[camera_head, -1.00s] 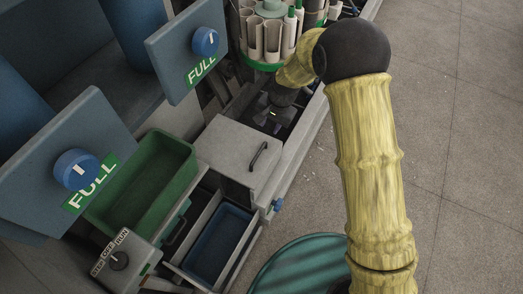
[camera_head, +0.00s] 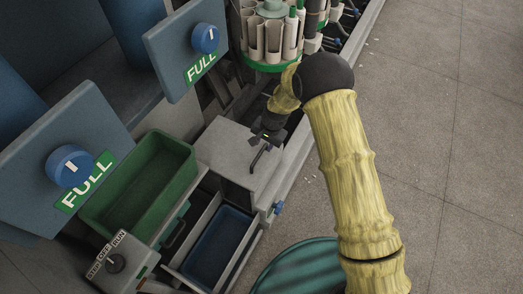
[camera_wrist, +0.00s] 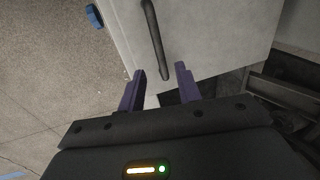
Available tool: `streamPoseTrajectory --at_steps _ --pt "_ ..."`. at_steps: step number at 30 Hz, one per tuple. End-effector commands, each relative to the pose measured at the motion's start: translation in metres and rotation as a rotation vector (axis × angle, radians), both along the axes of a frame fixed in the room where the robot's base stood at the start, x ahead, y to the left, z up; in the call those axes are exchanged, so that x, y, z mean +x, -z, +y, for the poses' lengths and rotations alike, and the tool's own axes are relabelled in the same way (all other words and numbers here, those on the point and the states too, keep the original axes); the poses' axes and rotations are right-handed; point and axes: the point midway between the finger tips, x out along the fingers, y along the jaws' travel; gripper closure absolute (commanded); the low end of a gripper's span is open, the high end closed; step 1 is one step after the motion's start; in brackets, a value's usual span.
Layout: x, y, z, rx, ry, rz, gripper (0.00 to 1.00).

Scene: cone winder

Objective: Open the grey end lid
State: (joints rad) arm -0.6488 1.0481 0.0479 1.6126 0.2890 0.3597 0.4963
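The grey end lid (camera_head: 228,150) lies flat and shut on the end box, with a black bar handle (camera_head: 257,160) on its top near the right side. In the wrist view the lid (camera_wrist: 215,35) fills the upper middle and the handle (camera_wrist: 155,40) runs down toward my fingers. My gripper (camera_head: 264,140) is above the lid at the far end of the handle. In the wrist view my gripper (camera_wrist: 160,75) has its two purple fingers apart, with nothing clearly held. The handle's near end shows just ahead of the gap between them. I cannot tell whether they touch the handle.
A green bin (camera_head: 140,185) and a blue-lined drawer (camera_head: 216,245) stand left of and below the lid. A blue knob (camera_head: 278,207) sits at the box's front corner. A bobbin carousel (camera_head: 270,40) stands behind. Open floor (camera_head: 430,130) lies to the right.

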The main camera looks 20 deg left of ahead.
Motion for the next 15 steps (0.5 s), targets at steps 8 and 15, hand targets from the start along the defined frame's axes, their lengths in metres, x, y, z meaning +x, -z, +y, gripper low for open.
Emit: streamPoseTrajectory --at_steps 8,15 --pt "0.0 0.044 0.009 0.0 0.0 0.001 0.66" --pt "-0.001 0.052 0.013 0.001 -0.005 0.0 0.66"
